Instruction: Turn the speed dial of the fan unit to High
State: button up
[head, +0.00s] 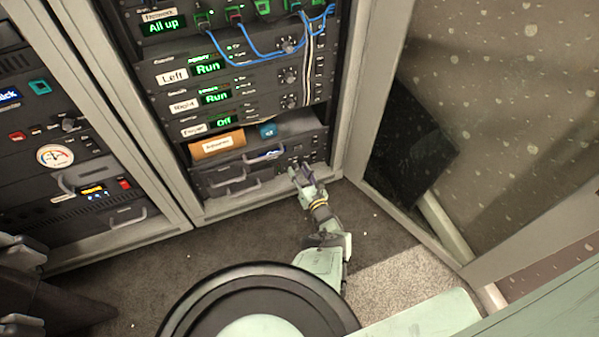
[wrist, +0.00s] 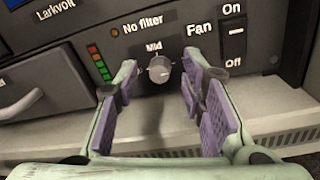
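The speed dial (wrist: 159,69) is a small silver knob in the wrist view, with the label "Mid" above it. It sits on the dark front of the fan unit (wrist: 205,35), which carries the word "Fan". My gripper (wrist: 175,85) is open, with its purple pads to the left and right of the dial and a gap to each side. In the head view my gripper (head: 301,172) is at the lower right of the middle rack, and it hides the dial there.
An On/Off switch (wrist: 233,32) is right of the dial. A "No filter" lamp (wrist: 115,31) and a coloured level bar (wrist: 98,62) are at its left. A pale ledge (wrist: 60,140) runs below. The open rack door (head: 400,130) stands to the right.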

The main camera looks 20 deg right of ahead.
aim_at(295, 149)
jog(key=shift+d+r, duration=0.1)
jog(key=shift+r, duration=0.15)
jog(key=shift+r, duration=4.8)
